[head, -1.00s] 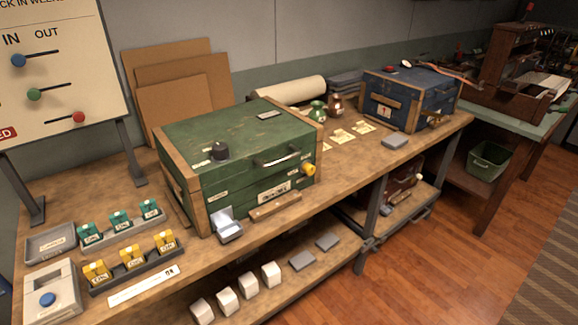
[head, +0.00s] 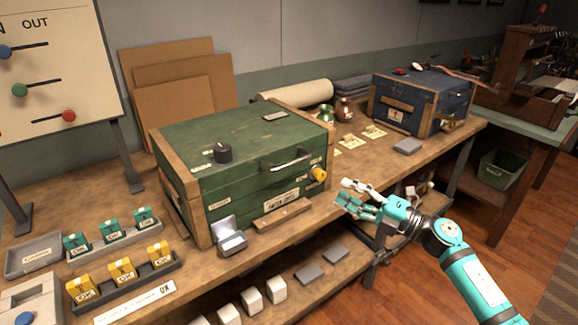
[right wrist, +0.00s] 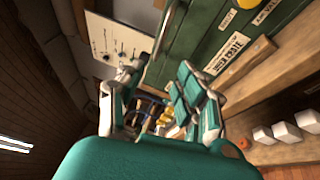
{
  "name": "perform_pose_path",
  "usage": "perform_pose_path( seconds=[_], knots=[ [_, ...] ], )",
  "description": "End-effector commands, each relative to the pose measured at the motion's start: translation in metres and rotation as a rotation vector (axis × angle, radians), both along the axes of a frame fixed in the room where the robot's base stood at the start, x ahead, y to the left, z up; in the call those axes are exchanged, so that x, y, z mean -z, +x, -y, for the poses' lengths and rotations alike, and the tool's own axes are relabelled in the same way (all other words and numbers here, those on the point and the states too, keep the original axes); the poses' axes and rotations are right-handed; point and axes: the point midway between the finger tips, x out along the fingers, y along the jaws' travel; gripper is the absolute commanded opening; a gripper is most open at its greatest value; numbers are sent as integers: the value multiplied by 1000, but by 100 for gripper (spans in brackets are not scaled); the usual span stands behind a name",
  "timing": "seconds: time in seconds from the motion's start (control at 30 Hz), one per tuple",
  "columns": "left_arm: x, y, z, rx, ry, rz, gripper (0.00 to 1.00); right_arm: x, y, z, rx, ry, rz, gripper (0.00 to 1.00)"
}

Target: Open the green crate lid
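The green crate (head: 222,200) stands on the workbench with its lid (head: 200,135) down. A metal handle (head: 288,162) is on the lid's front. A black knob (head: 221,153) sits on top, and a yellow knob (head: 318,174) is at the front right. My right gripper (head: 347,196) is open and empty, to the right of the crate's front corner and apart from it. In the right wrist view my open fingers (right wrist: 160,85) show, with the crate's green front (right wrist: 204,32) and a curved metal bar, seemingly the handle (right wrist: 158,48), beyond them. My left gripper is not in view.
A wooden bar (head: 282,212) and small open grey box (head: 232,238) lie before the crate. Racks of teal and yellow blocks (head: 122,270) stand left. A blue crate (head: 420,98) is farther right. Cardboard sheets (head: 180,92) lean behind. Bench top between the crates is partly clear.

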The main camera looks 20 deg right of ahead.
Motion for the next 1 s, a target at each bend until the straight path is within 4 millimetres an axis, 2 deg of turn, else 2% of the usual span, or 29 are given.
perform_pose_path(
  seconds=[0.6,0.8,1.0],
  knots=[
    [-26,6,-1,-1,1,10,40,-25,94,-86,3,8,-1,35],
    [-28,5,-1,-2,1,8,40,-27,112,-102,4,7,-2,35],
    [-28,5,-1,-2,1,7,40,-27,117,-107,4,4,-2,35]
  ],
)
